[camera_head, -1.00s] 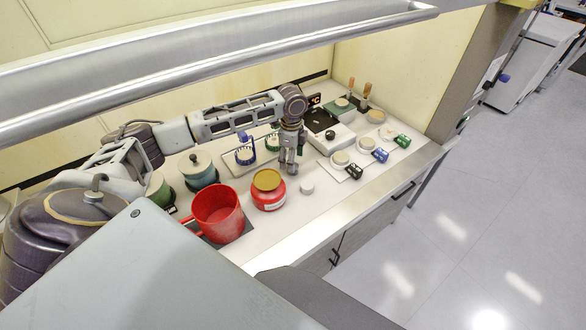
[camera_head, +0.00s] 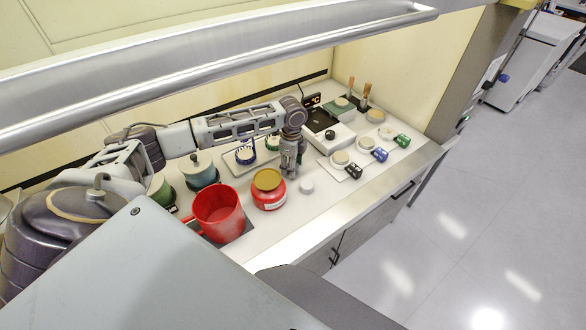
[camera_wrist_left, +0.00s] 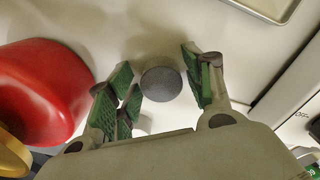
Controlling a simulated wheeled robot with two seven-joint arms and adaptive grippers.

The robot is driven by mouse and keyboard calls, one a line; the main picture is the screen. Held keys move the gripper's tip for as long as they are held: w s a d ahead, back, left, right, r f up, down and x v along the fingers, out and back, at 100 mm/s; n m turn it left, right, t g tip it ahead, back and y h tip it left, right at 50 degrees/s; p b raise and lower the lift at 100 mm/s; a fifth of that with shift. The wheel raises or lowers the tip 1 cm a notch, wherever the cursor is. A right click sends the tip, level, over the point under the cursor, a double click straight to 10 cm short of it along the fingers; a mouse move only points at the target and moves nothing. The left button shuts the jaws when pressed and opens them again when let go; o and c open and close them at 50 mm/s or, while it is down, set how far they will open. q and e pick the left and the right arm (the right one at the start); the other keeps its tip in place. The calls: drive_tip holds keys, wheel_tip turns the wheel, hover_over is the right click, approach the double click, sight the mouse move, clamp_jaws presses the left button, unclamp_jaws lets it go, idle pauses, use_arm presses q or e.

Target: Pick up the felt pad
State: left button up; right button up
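A dark grey round disc, which looks like the felt pad (camera_wrist_left: 161,84), lies on the pale worktop in the left wrist view. My left gripper (camera_wrist_left: 159,88) is open, with green-padded fingers on either side of the disc and a gap on both sides. In the head view my left gripper (camera_head: 290,172) points down at the worktop, right of the red jar (camera_head: 269,192). The disc cannot be made out there, probably hidden by the fingers. My right gripper is not in view.
The red jar with a gold lid stands close left of the gripper. A small white round piece (camera_head: 307,187) is just in front of it. A red mug (camera_head: 218,212) stands further left. A tray (camera_head: 232,165) lies behind, and a hotplate (camera_head: 330,135) stands behind to the right.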

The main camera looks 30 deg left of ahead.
use_arm(q)
drive_tip(key=c, duration=0.4)
drive_tip(key=shift+r, duration=0.15)
drive_tip(key=shift+r+b, duration=0.4)
drive_tip(key=shift+r, duration=4.5)
drive_tip(key=shift+o, duration=0.5)
drive_tip(key=shift+c, duration=1.4)
